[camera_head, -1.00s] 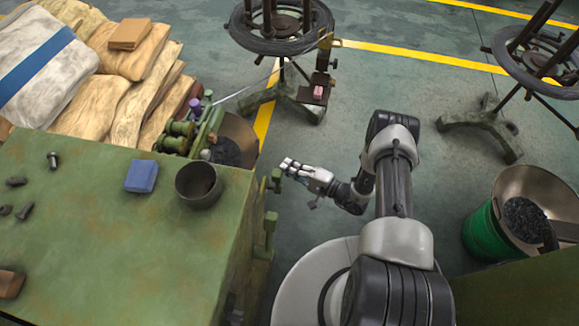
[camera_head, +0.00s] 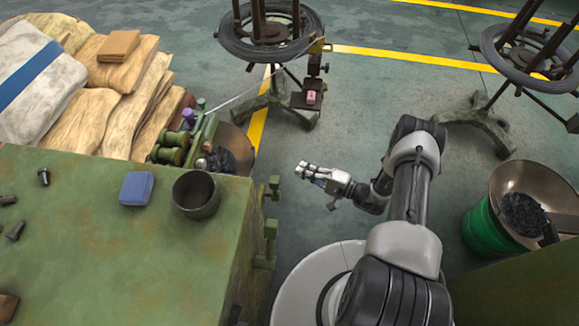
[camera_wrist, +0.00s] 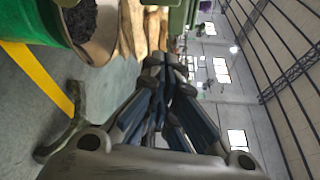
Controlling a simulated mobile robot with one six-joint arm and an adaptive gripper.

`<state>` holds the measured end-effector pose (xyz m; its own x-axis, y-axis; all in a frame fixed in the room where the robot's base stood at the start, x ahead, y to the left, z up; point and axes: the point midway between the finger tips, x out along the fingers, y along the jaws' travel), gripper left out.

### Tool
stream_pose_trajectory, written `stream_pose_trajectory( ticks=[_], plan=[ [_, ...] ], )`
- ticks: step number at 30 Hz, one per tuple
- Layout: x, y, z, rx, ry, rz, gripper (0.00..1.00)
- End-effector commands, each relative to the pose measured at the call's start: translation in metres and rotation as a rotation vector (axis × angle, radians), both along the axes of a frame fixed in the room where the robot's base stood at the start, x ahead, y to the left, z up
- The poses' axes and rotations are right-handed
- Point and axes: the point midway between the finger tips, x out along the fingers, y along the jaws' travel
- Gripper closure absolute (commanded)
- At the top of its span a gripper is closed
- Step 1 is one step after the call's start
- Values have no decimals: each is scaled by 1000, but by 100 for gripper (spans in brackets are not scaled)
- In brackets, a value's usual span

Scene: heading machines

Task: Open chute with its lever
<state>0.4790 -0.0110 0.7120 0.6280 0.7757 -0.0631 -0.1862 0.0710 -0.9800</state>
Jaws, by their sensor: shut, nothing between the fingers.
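The green machine (camera_head: 120,255) fills the left of the head view. Small green fittings (camera_head: 271,230) stick out of its right side; I cannot tell whether one of them is the chute's lever. No chute is clearly recognisable. My gripper (camera_head: 303,170) is shut and empty, apart from these fittings and to their right, over the floor. In the wrist view the closed fingers (camera_wrist: 165,65) point toward a green machine part (camera_wrist: 178,12) at the top edge; the gap between them is hard to judge.
A bowl (camera_head: 196,195) and a blue block (camera_head: 136,188) sit on the machine top. Sacks (camera_head: 95,110) are stacked behind. Wire stands (camera_head: 270,45) are at the back. A green bin (camera_head: 485,232) stands right.

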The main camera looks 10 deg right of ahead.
Motion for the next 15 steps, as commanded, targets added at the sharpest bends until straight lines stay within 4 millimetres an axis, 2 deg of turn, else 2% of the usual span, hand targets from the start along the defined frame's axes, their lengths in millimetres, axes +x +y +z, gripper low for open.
stream_pose_trajectory(
  ticks=[6,15],
  plan=[
    [-20,-25,0,-1,1,-1,100],
    [-26,-31,-1,-1,0,2,100]
  ],
)
